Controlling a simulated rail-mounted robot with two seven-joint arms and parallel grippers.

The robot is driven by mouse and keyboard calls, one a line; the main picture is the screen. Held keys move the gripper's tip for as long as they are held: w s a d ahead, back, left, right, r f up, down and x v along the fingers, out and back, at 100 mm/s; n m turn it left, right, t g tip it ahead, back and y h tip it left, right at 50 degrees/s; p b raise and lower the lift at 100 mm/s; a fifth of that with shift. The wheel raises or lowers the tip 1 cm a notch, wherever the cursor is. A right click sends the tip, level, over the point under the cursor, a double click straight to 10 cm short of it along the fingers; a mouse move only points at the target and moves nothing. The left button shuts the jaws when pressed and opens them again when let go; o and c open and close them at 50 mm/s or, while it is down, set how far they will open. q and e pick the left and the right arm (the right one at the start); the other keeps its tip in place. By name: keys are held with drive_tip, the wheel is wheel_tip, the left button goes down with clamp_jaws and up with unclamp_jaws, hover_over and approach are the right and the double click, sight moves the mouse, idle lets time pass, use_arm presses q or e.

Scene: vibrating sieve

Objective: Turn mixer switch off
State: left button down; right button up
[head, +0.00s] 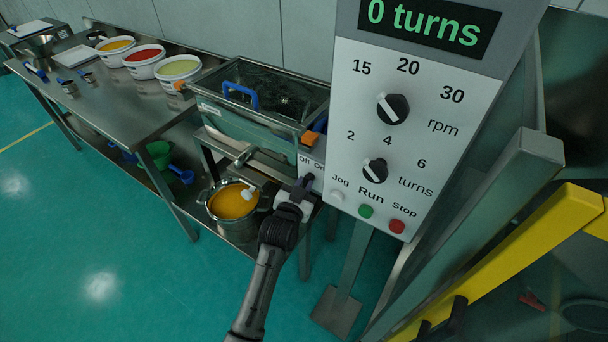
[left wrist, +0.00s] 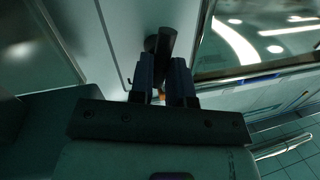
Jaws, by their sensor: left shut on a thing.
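The switch panel (head: 311,166) is a light plate marked Off and On, on the front of the sieve machine. Its dark switch knob (head: 309,178) is just under the labels. My left gripper (head: 301,190) reaches up to it from below and is shut on the knob. In the left wrist view, the two fingers (left wrist: 166,75) close around the dark, round-ended knob (left wrist: 161,42). The fingers partly hide the knob, so its exact setting is hard to tell. My right gripper is not in view.
A control box (head: 415,130) with knobs and buttons stands close on the right, its display reading 0 turns. The sieve (head: 235,117) has a blue handle. A steel pot (head: 214,213) of orange contents sits below. A bench (head: 120,112) carries several tubs. Yellow rails (head: 545,225) are at right.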

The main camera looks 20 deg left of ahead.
use_arm(q)
drive_tip(key=n+p, duration=0.1)
drive_tip(key=p, duration=0.1)
drive_tip(key=n+p, duration=0.2)
drive_tip(key=n+g+p, duration=0.1)
drive_tip(key=p, duration=0.2)
drive_tip(key=shift+a+r+n+h, duration=0.2)
drive_tip(key=shift+r+n+h, duration=0.1)
drive_tip(key=shift+h, duration=0.1)
drive_tip(key=shift+a+f+n+h+p, duration=0.1)
drive_tip(key=shift+f+n+h+p, duration=0.15)
drive_tip(key=shift+n+p, duration=0.9)
drive_tip(key=shift+n, duration=0.25)
drive_tip(key=c, duration=1.1)
unclamp_jaws()
